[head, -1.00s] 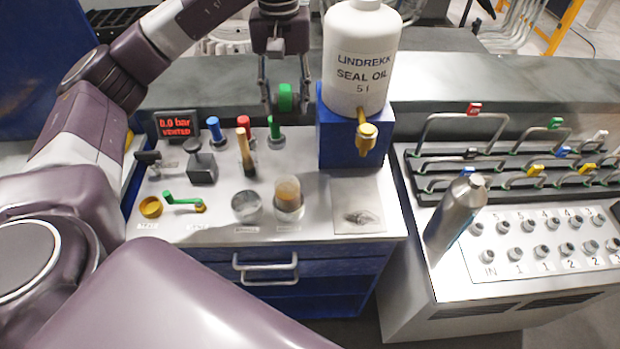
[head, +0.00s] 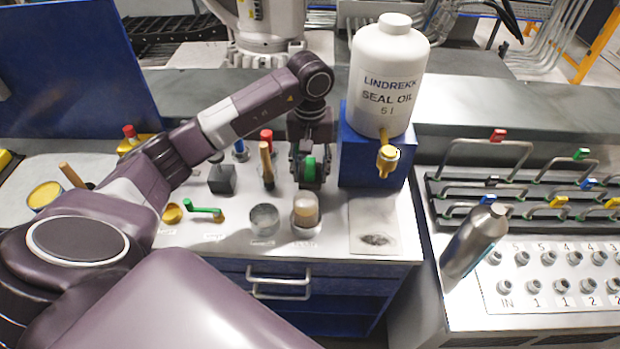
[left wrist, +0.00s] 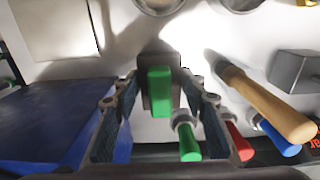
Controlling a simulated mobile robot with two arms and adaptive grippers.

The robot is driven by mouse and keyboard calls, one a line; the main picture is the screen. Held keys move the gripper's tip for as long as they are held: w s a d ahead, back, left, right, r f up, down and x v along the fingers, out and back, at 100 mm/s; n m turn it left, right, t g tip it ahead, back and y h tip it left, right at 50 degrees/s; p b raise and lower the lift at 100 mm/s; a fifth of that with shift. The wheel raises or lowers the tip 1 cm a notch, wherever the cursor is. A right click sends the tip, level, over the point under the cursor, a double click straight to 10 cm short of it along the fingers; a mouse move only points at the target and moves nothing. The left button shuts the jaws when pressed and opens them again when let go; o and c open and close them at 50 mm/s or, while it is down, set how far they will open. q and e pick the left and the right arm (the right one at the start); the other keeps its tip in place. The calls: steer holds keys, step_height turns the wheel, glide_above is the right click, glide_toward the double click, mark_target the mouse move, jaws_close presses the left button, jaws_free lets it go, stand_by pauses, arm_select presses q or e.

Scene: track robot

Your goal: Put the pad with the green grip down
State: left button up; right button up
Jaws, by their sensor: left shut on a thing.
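The pad with the green grip (left wrist: 160,92) is between the fingers of my left gripper (left wrist: 160,100) in the left wrist view, its dark body just beyond the grip. In the head view my left gripper (head: 311,172) points down over the white worktop (head: 340,205), left of the blue stand, with the green grip (head: 310,168) between its fingers. The gripper is shut on the pad. I cannot tell whether the pad touches the worktop. A separate green-handled tool (left wrist: 188,142) stands close beside it. My right gripper is not in view.
A seal oil bottle (head: 386,85) sits on the blue stand (head: 362,160) to the right. A wooden-handled tool (head: 267,163) stands left, with red and blue handles behind. A metal cup (head: 264,220) and an amber-filled glass (head: 306,212) stand in front.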

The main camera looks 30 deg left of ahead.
mark_target(310, 181)
arm_select(q)
step_height(310, 181, down, 3)
steer(key=shift+f+p, duration=0.15)
steer(key=shift+p, duration=0.25)
steer(key=shift+f, duration=0.1)
steer(key=shift+f, duration=0.15)
steer(key=o, duration=1.2)
steer(key=shift+o, duration=0.2)
